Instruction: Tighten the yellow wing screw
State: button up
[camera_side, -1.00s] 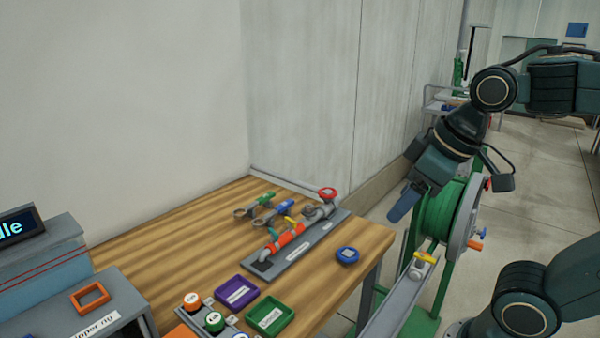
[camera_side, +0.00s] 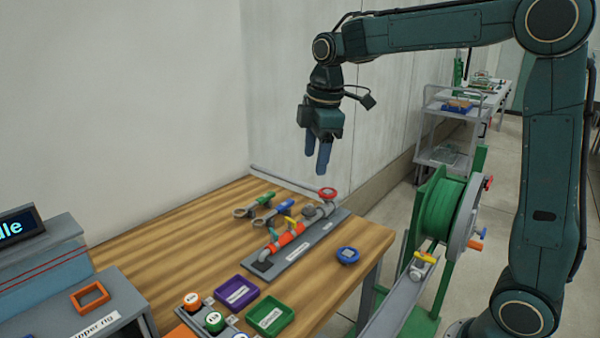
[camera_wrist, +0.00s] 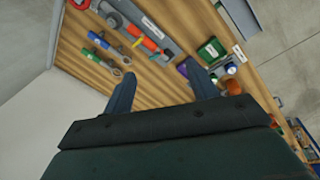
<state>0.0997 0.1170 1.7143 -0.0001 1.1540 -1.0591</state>
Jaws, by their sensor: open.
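A yellow wing-shaped piece (camera_side: 425,257), which looks like the yellow wing screw, sits on the grey rail in front of the green reel in the side view. I cannot make it out in the wrist view. My gripper (camera_side: 316,163) hangs in the air above the back of the wooden table, fingers down, well to the left of and higher than the yellow piece. Its two fingers are apart and empty. In the wrist view my gripper (camera_wrist: 163,74) shows the table between and beyond the fingers.
A pipe assembly with an orange section (camera_side: 290,236), a red handwheel (camera_side: 327,193) and a small yellow lever stands on the table (camera_side: 205,232). A blue knob (camera_side: 347,255), purple tray (camera_side: 237,291) and green tray (camera_side: 270,315) lie nearer. The green reel (camera_side: 438,210) stands beside the table.

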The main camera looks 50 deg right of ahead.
aim_at(291, 219)
jog(key=w+d+f+n+g, duration=0.1)
jog(key=w+d+f+n, duration=0.2)
jog(key=w, duration=0.7)
notch_tip(291, 219, down, 4)
jog(key=shift+d+f+n+g, duration=0.15)
jog(key=shift+n+g, duration=0.25)
jog(key=shift+n, duration=0.7)
notch_tip(291, 219, down, 14)
jog(key=shift+r, duration=0.2)
jog(key=c, duration=1)
